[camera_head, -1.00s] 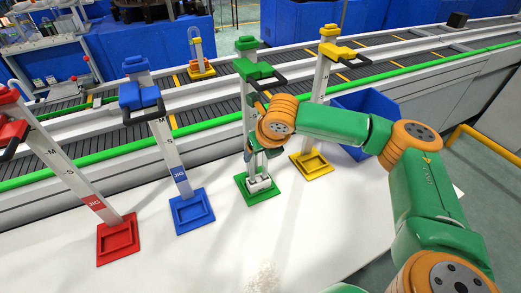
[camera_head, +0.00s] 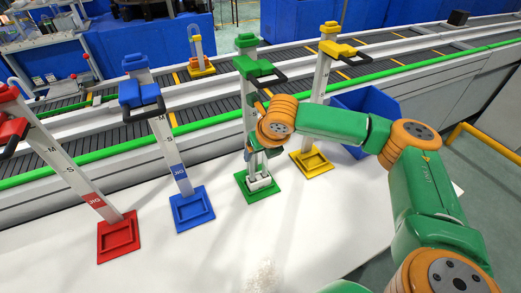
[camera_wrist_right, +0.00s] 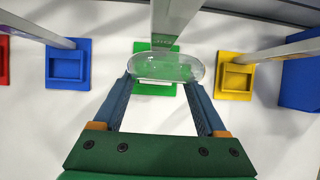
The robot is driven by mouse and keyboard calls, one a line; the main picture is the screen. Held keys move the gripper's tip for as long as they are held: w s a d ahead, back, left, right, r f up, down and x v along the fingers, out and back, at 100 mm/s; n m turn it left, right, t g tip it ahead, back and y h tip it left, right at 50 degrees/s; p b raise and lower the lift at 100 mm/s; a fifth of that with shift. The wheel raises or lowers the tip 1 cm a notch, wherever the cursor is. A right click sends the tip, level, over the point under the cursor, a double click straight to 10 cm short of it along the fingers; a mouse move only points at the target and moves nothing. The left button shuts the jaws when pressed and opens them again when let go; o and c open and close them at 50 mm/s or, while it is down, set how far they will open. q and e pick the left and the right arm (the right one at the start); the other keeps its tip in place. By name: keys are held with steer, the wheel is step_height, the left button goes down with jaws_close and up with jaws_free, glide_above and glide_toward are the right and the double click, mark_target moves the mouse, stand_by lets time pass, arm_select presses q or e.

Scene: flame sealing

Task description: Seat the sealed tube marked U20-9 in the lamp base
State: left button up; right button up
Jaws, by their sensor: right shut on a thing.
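My right gripper (camera_head: 252,154) is low in front of the green jig (camera_head: 252,70). In the right wrist view it (camera_wrist_right: 160,84) is shut on a clear glass tube (camera_wrist_right: 178,68), which lies across between its fingertips. The tube's marking cannot be read. A white piece (camera_head: 260,183) shows just above the jig's green foot plate; whether it belongs to the tube or the jig I cannot tell. An orange-yellow base (camera_head: 201,71) with a clear upright loop, perhaps the lamp base, stands at the conveyor behind. My left gripper is out of view.
A red jig (camera_head: 118,241), blue jig (camera_head: 195,211) and yellow jig (camera_head: 312,164) stand on the white table (camera_head: 200,265) to either side. A blue bin (camera_head: 370,104) is at the right. The conveyor (camera_head: 60,130) runs behind. The table's front is mostly clear.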

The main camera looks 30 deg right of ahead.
steer(key=shift+f, duration=0.6)
stand_by(0.5)
steer(key=o, duration=1.5)
steer(key=s+r+b, duration=0.1)
steer(key=s+b, duration=0.1)
steer(key=s, duration=0.2)
steer(key=s+a+r+b, duration=0.1)
steer(key=s+r+b, duration=0.1)
steer(key=s, duration=0.3)
steer(key=s+r+b, duration=0.1)
steer(key=s+b, duration=0.3)
steer(key=s, duration=0.1)
steer(key=shift+s+a+r, duration=0.15)
steer(key=shift+a+r, duration=0.05)
steer(key=shift+a, duration=0.2)
